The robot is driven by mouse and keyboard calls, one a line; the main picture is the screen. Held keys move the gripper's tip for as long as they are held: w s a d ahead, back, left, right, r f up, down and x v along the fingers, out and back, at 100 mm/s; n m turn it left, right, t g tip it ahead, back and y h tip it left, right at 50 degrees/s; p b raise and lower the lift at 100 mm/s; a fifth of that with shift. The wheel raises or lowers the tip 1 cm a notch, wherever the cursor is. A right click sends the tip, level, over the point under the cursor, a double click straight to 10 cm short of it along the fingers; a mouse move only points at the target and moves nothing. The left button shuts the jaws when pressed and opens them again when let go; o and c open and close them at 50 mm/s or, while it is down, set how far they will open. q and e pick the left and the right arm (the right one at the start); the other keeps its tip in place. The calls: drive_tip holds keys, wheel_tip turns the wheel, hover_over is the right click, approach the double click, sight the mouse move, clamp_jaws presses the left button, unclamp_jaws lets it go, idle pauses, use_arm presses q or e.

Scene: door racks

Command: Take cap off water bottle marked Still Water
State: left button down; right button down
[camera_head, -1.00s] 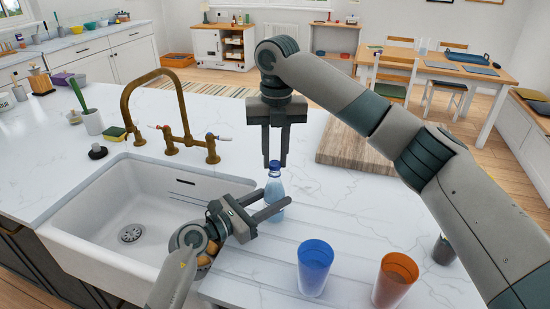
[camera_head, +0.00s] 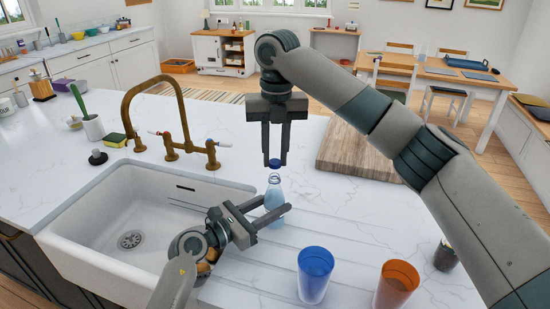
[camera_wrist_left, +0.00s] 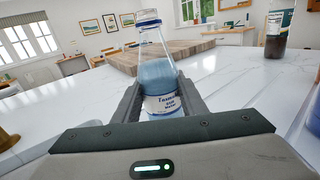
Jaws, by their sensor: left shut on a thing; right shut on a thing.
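A clear bottle of pale blue water (camera_head: 274,194) stands upright on the white counter right of the sink. My left gripper (camera_head: 276,206) is shut around its body from the near side. The left wrist view shows the bottle (camera_wrist_left: 158,75) between the fingers, with a white and blue label too blurred to read surely and a blue ring on its neck. My right gripper (camera_head: 275,158) points down above the bottle, shut on the blue cap (camera_head: 275,163). The cap sits just above the bottle mouth, with a small gap between them.
A blue cup (camera_head: 315,274) and an orange cup (camera_head: 396,284) stand to the near right. A dark bottle (camera_head: 445,255) is farther right, partly behind my right arm. A wooden board (camera_head: 355,150) lies behind. The sink (camera_head: 120,225) and brass tap (camera_head: 168,120) are left.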

drive_tip(key=shift+r, duration=1.35)
use_arm(q)
drive_tip(key=c, duration=1)
unclamp_jaws()
drive_tip(key=shift+f, duration=0.1)
drive_tip(key=shift+a, duration=0.1)
drive_tip(key=b+v, duration=0.2)
drive_tip(key=v, duration=0.8)
drive_tip(key=shift+s+a+f+b, duration=0.1)
drive_tip(key=shift+b, duration=0.2)
use_arm(e)
wheel_tip(320, 180, down, 3)
drive_tip(key=shift+r, duration=0.15)
use_arm(q)
drive_tip(key=shift+v, duration=0.75)
